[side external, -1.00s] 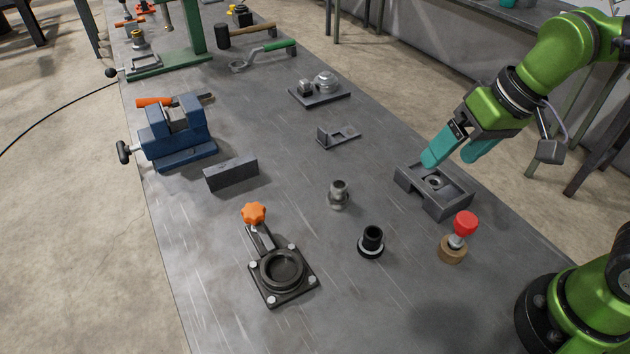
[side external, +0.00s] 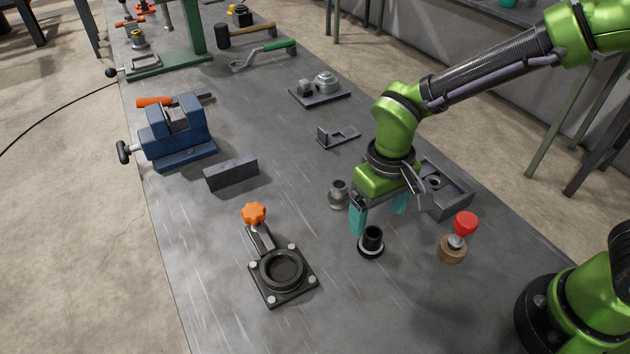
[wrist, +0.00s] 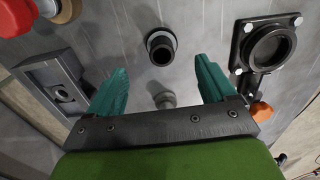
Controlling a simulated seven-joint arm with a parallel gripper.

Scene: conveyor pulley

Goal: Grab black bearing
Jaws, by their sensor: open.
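The black bearing (side external: 371,242) stands upright on the table, a black cylinder on a wider flanged base. In the wrist view the black bearing (wrist: 161,46) lies beyond the fingertips, roughly midway between them. My gripper (side external: 379,218) is open and empty, with teal fingers pointing down. It is above and just behind the bearing in the side view, apart from it. In the wrist view my gripper (wrist: 160,80) shows both fingers spread wide.
A grey metal fitting (side external: 339,195) stands close to my left finger. A grey block fixture (side external: 452,199) is partly hidden behind my gripper. A red-knobbed piece (side external: 459,238) stands to the right. A black flanged housing (side external: 283,287) with an orange knob lies front left.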

